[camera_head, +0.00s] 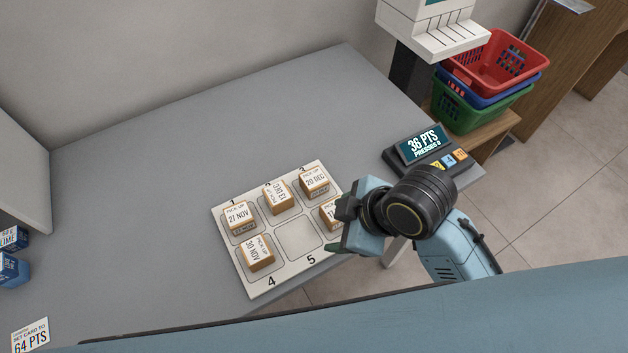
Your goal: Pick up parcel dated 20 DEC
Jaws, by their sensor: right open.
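The parcel dated 20 DEC (314,180) is a small brown box with a white label. It sits at spot 3, the far right of the white numbered tray (256,286). My right gripper (336,229) is open over the tray's right edge, nearer to me than the 20 DEC parcel. It is beside another parcel (328,213), whose label it partly hides. Whether the fingers touch that parcel I cannot tell. My left gripper is out of view.
Other parcels on the tray are 27 NOV (240,216), 30 NOV (256,252) and one with an upside-down label (277,196). Spot 5 (298,238) is empty. A points device (424,150) reading 36 PTS stands right. Stacked baskets (488,80) are behind it. The grey counter's left is mostly clear.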

